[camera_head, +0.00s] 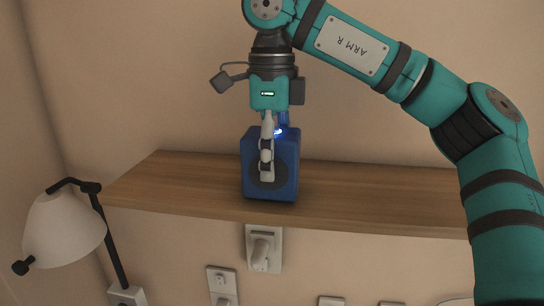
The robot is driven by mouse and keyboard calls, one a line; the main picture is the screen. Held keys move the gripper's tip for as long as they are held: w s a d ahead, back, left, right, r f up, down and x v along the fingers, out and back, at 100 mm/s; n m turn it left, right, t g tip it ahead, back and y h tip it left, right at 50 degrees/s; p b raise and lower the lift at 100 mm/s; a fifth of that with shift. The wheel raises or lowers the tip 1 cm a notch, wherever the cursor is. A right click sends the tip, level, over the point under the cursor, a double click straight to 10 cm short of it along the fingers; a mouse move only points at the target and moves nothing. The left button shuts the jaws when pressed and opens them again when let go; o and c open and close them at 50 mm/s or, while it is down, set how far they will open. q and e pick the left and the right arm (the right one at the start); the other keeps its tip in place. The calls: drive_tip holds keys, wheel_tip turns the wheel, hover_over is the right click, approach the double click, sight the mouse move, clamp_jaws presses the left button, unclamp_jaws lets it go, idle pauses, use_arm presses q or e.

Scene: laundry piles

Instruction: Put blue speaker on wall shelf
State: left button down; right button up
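The blue speaker (287,172) is a boxy blue block with a dark round cone on its front. It appears upright at the wooden wall shelf (370,190), near the middle of the board's length. Whether its base rests on the board or hovers just above it is hard to tell. My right gripper (267,165) comes down from above, with one pale finger lying against the speaker's front face. The other finger is hidden behind the speaker, and the gripper looks shut on it. My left gripper is not in view.
A white-shaded lamp (62,232) on a dark arm stands left of the shelf. Wall sockets with plugs (262,250) sit below the shelf. The board is bare left and right of the speaker. My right arm crosses over its right end.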

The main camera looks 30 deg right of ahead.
drive_tip(key=shift+w+d+f, duration=0.1)
drive_tip(key=shift+w+f, duration=0.05)
drive_tip(key=shift+f, duration=0.2)
drive_tip(key=shift+s, duration=0.2)
drive_tip(key=o, duration=0.9)
drive_tip(key=shift+f, duration=0.1)
drive_tip(key=o, duration=0.6)
drive_tip(key=shift+w, duration=0.1)
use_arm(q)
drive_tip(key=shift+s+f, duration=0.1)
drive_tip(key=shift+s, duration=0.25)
use_arm(e)
drive_tip(key=shift+r, duration=0.3)
wheel_tip(320, 180, up, 11)
drive_tip(key=shift+f, duration=0.15)
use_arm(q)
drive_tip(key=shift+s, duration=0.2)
use_arm(e)
drive_tip(key=shift+r, duration=0.5)
